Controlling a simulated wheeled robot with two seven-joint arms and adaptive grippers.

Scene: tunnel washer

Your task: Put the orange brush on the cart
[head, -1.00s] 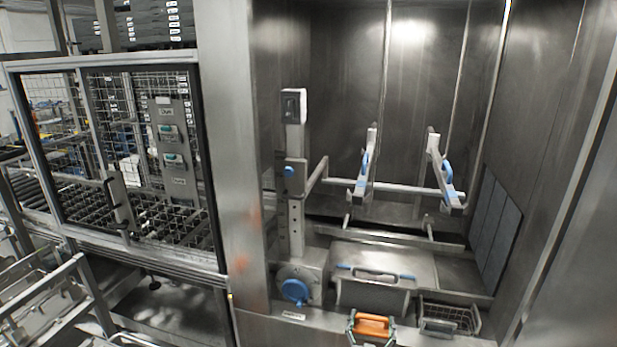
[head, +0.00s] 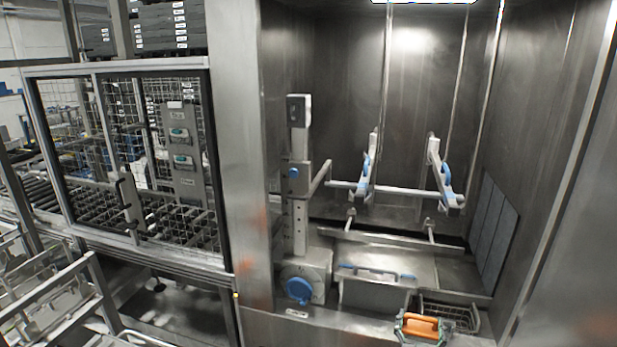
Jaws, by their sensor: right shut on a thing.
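The orange brush (head: 421,325) is at the bottom of the head view, in front of the washer's opening. My right gripper (head: 424,338) is shut on it, with its fingers at the brush's sides. The brush's underside is hidden. A metal frame with rails (head: 75,312) at the lower left may be the cart; only part of it shows, and it is well apart from the brush. My left gripper is not in view.
A wire basket (head: 466,318) sits just behind and right of the brush. A metal lid with a blue-ended handle (head: 378,291) and a blue knob (head: 299,290) lie to the left. A steel post (head: 235,160) and caged door (head: 120,165) stand between washer and frame.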

